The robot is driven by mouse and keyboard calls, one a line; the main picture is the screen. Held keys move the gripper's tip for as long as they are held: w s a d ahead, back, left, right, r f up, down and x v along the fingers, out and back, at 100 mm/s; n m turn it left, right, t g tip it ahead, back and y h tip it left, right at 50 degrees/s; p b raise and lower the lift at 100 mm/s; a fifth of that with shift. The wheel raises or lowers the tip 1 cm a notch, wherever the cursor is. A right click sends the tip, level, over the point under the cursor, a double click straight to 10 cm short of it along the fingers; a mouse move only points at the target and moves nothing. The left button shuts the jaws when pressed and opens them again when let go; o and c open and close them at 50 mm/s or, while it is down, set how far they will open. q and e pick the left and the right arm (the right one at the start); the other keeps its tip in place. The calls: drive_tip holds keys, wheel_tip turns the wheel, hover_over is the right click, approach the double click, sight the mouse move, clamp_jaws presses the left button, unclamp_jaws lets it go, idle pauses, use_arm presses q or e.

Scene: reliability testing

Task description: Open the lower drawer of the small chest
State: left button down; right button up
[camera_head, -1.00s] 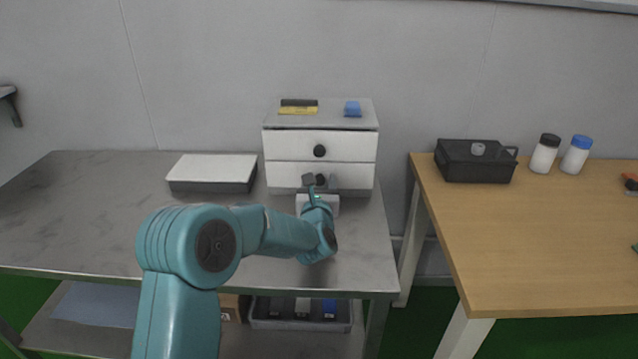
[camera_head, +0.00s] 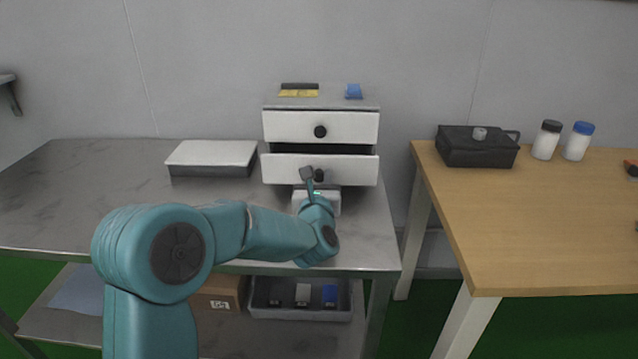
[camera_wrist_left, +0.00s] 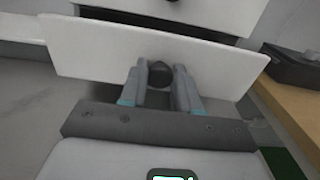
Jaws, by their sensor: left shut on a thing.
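The small white chest (camera_head: 320,103) stands on the grey metal table. Its lower drawer (camera_head: 350,171) is pulled partly out, with a dark gap above its front. The upper drawer (camera_head: 285,126) is shut and has a round black knob (camera_head: 320,131). My left gripper (camera_head: 313,176) is at the lower drawer's front. In the left wrist view my left gripper (camera_wrist_left: 160,84) is shut on the lower drawer's black knob (camera_wrist_left: 160,74), one finger on each side. The lower drawer front (camera_wrist_left: 100,50) fills much of that view. The drawer's inside is hidden. My right gripper is not in view.
A white-topped flat box (camera_head: 212,154) lies left of the chest on the metal table (camera_head: 90,190). A yellow item (camera_head: 299,93) and a blue item (camera_head: 354,91) are on the chest. A wooden table (camera_head: 500,230) at right holds a black case (camera_head: 470,152) and two bottles (camera_head: 547,139).

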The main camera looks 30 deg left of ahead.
use_arm(q)
drive_tip(key=b+v, duration=0.4)
drive_tip(key=v, duration=0.4)
drive_tip(key=shift+b, duration=0.35)
drive_tip(key=shift+s+d, duration=0.1)
drive_tip(key=shift+s, duration=0.05)
drive_tip(key=c, duration=0.8)
unclamp_jaws()
